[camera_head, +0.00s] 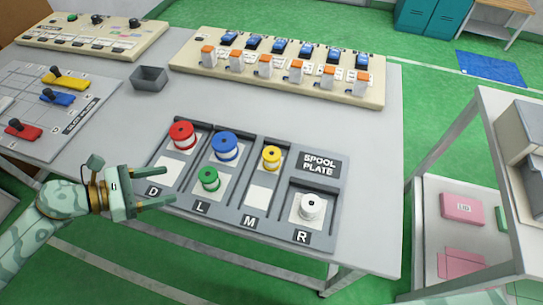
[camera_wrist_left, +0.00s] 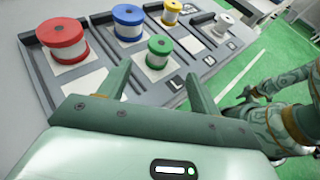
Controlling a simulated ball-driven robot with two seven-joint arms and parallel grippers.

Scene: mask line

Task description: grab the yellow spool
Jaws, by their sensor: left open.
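The yellow spool (camera_head: 271,157) stands upright at the back of the M lane on the spool plate (camera_head: 333,215). In the left wrist view the yellow spool (camera_wrist_left: 171,11) shows near the top, beyond the green one. My left gripper (camera_head: 158,187) is open and empty at the plate's left front corner, by the D lane, well to the left of the yellow spool. Its two fingers (camera_wrist_left: 160,88) also show in the left wrist view, with nothing between them.
A red spool (camera_head: 182,135), a blue spool (camera_head: 224,146), a green spool (camera_head: 209,179) and a white spool (camera_head: 311,207) stand on the same plate. A grey bin (camera_head: 149,79) and a switch panel (camera_head: 280,69) lie behind. Bare table lies right of the plate.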

